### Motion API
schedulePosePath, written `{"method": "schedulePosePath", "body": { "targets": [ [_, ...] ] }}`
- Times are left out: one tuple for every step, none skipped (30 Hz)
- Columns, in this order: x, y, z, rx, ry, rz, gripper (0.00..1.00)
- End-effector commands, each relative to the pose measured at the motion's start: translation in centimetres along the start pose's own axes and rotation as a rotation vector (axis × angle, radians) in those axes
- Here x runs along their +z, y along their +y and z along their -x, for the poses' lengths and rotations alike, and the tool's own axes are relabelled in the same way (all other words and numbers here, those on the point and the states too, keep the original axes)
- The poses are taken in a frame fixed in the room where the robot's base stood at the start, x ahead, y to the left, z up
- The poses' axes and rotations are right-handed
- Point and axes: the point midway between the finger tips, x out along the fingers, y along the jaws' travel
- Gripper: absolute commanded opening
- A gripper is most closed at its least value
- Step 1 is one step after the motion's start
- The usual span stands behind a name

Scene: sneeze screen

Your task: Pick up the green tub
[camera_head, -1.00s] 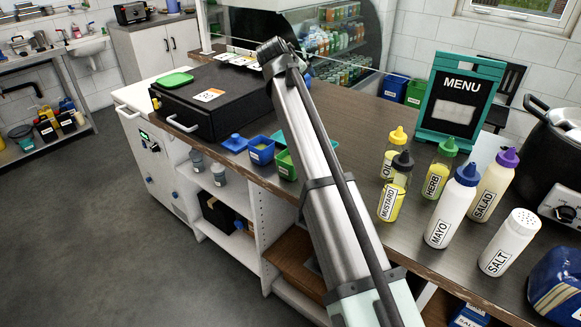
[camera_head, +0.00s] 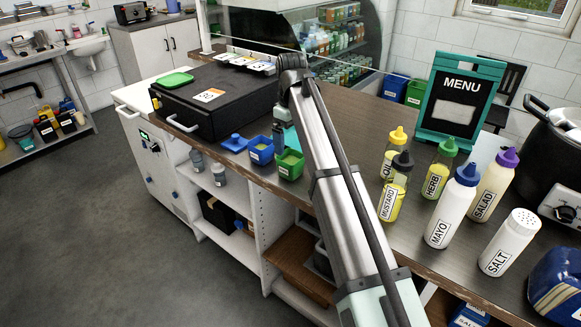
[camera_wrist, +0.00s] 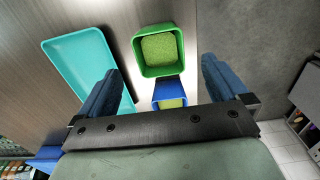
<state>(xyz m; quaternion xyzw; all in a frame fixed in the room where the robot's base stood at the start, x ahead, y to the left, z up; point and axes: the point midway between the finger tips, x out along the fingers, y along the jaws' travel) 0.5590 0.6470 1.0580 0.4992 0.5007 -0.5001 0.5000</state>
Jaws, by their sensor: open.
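The green tub (camera_head: 290,171) stands upright on the counter near its front edge, with green contents inside. It also shows in the wrist view (camera_wrist: 139,62), near the top, ahead of and between my finger lines. My gripper (camera_wrist: 161,70) is open and empty, with a blue finger on each side. The fingers appear apart from the tub, and their height above the counter is hard to tell. In the head view my gripper is mostly hidden by the arm.
A blue tub (camera_head: 261,157) stands left of the green tub, and a blue lid (camera_head: 234,142) lies further left. A teal tray (camera_wrist: 75,63) lies close beside the green tub. A black box (camera_head: 232,85) is behind; bottles such as mayo (camera_head: 447,210) stand right.

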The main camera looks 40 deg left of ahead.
Motion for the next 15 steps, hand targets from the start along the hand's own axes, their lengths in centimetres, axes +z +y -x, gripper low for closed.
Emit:
{"method": "schedulePosePath", "body": {
  "targets": [
    [0.1,-0.1,-1.1,-0.001,-0.002,0.0,1.0],
    [0.1,-0.1,-1.6,-0.001,-0.002,0.0,1.0],
    [0.1,-0.1,-2.3,-0.001,-0.002,-0.001,1.0],
    [0.1,-0.1,-2.8,0.0,-0.001,-0.001,1.0],
    [0.1,-0.1,-3.3,0.0,-0.001,-0.001,1.0],
    [0.1,-0.1,-3.9,0.0,-0.002,-0.001,1.0],
    [0.1,-0.1,-4.2,0.0,-0.001,-0.001,1.0],
    [0.1,0.0,-4.5,0.0,-0.001,-0.001,1.0],
    [0.0,0.0,-4.8,0.001,-0.001,-0.001,1.0],
    [0.0,0.0,-5.0,0.001,0.0,-0.001,1.0],
    [0.0,0.0,-5.1,0.001,0.0,-0.001,1.0],
    [0.0,0.0,-5.2,0.002,0.0,-0.001,1.0],
    [0.0,0.0,-5.3,0.002,0.0,-0.001,1.0],
    [-0.1,0.0,-5.5,0.002,0.0,-0.001,1.0],
    [-0.1,0.0,-5.7,0.001,0.0,-0.001,1.0]
  ]
}}
